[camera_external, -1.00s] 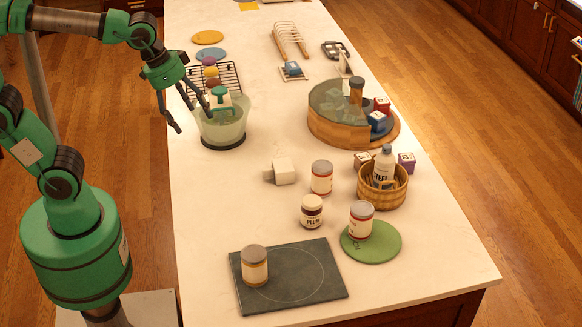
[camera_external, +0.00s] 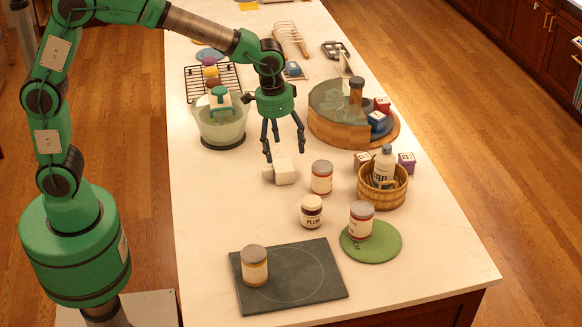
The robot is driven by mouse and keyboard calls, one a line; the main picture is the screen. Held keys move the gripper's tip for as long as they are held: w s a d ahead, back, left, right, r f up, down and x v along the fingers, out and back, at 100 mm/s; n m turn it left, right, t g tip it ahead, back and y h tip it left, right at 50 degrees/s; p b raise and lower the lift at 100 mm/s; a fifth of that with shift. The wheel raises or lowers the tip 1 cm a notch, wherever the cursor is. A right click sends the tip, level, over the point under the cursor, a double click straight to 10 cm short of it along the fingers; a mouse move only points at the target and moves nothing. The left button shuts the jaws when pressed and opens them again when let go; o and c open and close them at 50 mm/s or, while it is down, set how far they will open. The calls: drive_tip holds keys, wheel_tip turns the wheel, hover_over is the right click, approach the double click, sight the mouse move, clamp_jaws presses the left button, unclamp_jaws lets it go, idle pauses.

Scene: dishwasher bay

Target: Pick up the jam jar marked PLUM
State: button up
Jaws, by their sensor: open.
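The jam jar marked PLUM (camera_external: 311,212) stands upright on the white counter, with a pale lid and dark contents above and below its label. My gripper (camera_external: 285,157) points down, open and empty, above and beside a small white block-like object (camera_external: 283,171). In the picture it is above and slightly left of the PLUM jar, clearly apart from it. A red-and-white jar (camera_external: 321,178) stands just behind the PLUM jar. Another similar jar (camera_external: 361,220) stands on a green round mat (camera_external: 384,244).
A wicker basket (camera_external: 383,198) holding a white bottle (camera_external: 384,165) stands right of the jars. A wooden tub (camera_external: 335,131) and a translucent bucket (camera_external: 221,131) stand farther back. The counter (camera_external: 225,205) left of the PLUM jar is clear.

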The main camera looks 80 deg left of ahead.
drive_tip(key=g, duration=0.1)
hover_over(312, 200)
wheel_tip(312, 200, down, 12)
drive_tip(key=shift+f, duration=0.15)
drive_tip(key=shift+f, duration=0.1)
drive_tip(key=shift+f, duration=4.25)
drive_tip(key=shift+d+f+b, duration=0.1)
drive_tip(key=shift+f+b, duration=0.6)
drive_tip(key=shift+f, duration=1.9)
drive_tip(key=shift+c, duration=0.5)
drive_tip(key=shift+w, duration=0.1)
drive_tip(key=c, duration=1.6)
